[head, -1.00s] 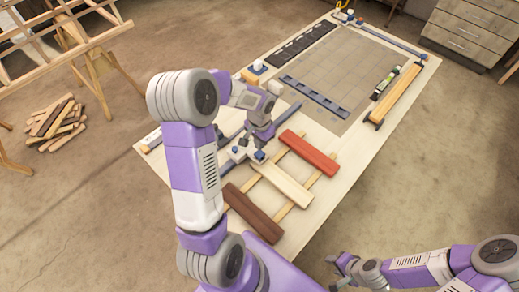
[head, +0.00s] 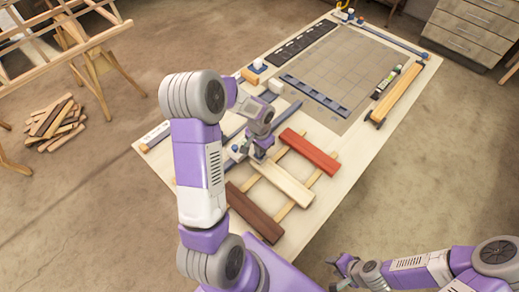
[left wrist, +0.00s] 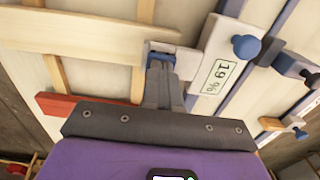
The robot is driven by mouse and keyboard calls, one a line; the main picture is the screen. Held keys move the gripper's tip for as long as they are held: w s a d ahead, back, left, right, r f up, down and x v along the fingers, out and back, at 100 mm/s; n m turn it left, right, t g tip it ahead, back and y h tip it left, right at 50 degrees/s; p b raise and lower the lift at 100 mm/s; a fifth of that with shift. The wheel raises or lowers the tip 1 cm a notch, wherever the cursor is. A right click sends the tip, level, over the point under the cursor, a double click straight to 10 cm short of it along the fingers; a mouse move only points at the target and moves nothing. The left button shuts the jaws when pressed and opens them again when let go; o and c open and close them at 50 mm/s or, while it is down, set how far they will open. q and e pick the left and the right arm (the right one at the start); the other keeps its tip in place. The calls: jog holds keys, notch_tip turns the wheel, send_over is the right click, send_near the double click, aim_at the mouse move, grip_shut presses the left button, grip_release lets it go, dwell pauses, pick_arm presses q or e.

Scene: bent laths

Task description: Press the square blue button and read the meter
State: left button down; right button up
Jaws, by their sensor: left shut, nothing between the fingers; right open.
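The meter is a pale block with a display (left wrist: 213,77) that shows 19 % in the left wrist view, turned sideways. A square blue button (left wrist: 161,60) in a pale mount sits beside it. My left gripper (left wrist: 160,72) is shut and empty, with its fingertips at the button, partly covering it. I cannot tell how far the button is pushed in. In the head view my left gripper (head: 260,150) hides the button. My right gripper (head: 340,268) is open and empty at the bottom, off the table.
A red lath (head: 308,151), a cream lath (head: 281,185) and a dark brown lath (head: 254,213) lie across two thin strips on the table. A round blue knob (left wrist: 246,47) stands by the meter. The grey grid board (head: 350,70) is largely clear.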

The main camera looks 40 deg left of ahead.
pick_arm(q)
jog(key=shift+s+d+f, duration=0.15)
jog(key=shift+s+f, duration=0.1)
jog(key=shift+f, duration=0.15)
jog(key=shift+s, duration=0.1)
dwell(0.3)
jog(key=shift+r+p, duration=0.35)
jog(key=shift+r, duration=0.05)
jog(key=r+p, duration=0.2)
jog(key=r, duration=0.1)
jog(key=r+p, duration=0.1)
jog(key=shift+w+r, duration=0.3)
jog(key=shift+r, duration=0.05)
notch_tip(320, 180, up, 9)
jog(key=shift+r, duration=0.15)
